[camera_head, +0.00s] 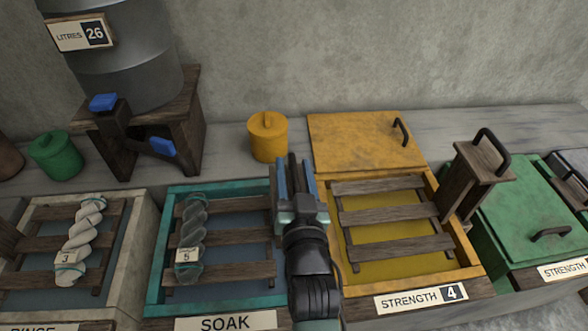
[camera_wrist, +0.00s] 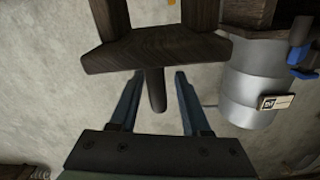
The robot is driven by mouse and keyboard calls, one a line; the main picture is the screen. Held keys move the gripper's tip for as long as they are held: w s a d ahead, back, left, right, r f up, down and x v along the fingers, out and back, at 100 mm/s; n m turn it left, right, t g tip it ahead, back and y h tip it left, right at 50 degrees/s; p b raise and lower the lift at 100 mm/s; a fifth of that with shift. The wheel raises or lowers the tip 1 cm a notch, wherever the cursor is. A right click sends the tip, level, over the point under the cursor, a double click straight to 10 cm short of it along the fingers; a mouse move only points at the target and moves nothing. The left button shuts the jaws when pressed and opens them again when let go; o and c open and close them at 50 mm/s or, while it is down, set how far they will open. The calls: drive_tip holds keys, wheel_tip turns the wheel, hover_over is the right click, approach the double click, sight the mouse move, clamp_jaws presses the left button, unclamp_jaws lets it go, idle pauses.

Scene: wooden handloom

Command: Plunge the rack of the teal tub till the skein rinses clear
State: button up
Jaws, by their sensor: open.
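The teal tub (camera_head: 157,270), labelled SOAK, stands in the middle of the head view with dark blue-grey liquid inside. Its slatted wooden rack (camera_head: 240,238) carries a grey-teal twisted skein (camera_head: 191,240) tagged 5. My gripper (camera_head: 294,166) is over the tub's right side, fingers pointing away from the camera, and is open. In the wrist view a dark bar handle (camera_wrist: 156,92) on a wooden crosspiece (camera_wrist: 155,50) lies between the open fingers, with gaps on both sides. In the head view my gripper hides most of this handle.
A yellow tub (camera_head: 465,265), labelled STRENGTH 4, adjoins on the right, its rack handle (camera_head: 486,150) standing high. A cream tub (camera_head: 140,235) with a pale skein (camera_head: 82,240) is left. A metal barrel (camera_head: 125,75) and yellow canister (camera_head: 268,138) stand behind.

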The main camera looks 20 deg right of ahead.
drive_tip(key=shift+c, duration=0.3)
clamp_jaws()
idle(1.1)
